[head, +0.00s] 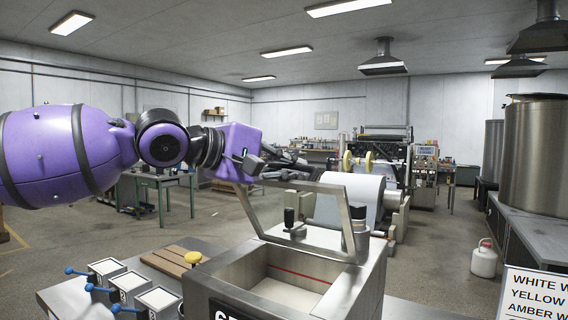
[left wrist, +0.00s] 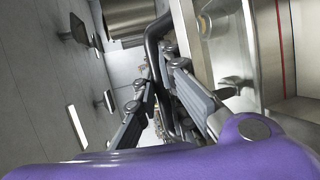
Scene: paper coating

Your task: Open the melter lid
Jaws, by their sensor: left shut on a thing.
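The melter (head: 370,285) is an open-topped steel box at the bottom centre of the head view, with a pale inside and a red line on its inner wall. Its lid (head: 249,212), a steel frame with a see-through middle, stands raised and tilted at the back of the box. My left gripper (head: 288,168) is at the lid's top edge, coming in from the left. In the left wrist view its fingers (left wrist: 160,78) are closed around a dark bar (left wrist: 152,48), which looks like the lid handle. The exact contact is partly hidden by the fingers. My right gripper is out of view.
Three small square blocks with blue-knobbed valves (head: 157,298) stand left of the melter, near a wooden slatted board (head: 172,262). A large paper roll (head: 362,190) and machine stand behind. A sign (head: 535,295) and a white jug (head: 484,260) are at right. Open floor lies beyond.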

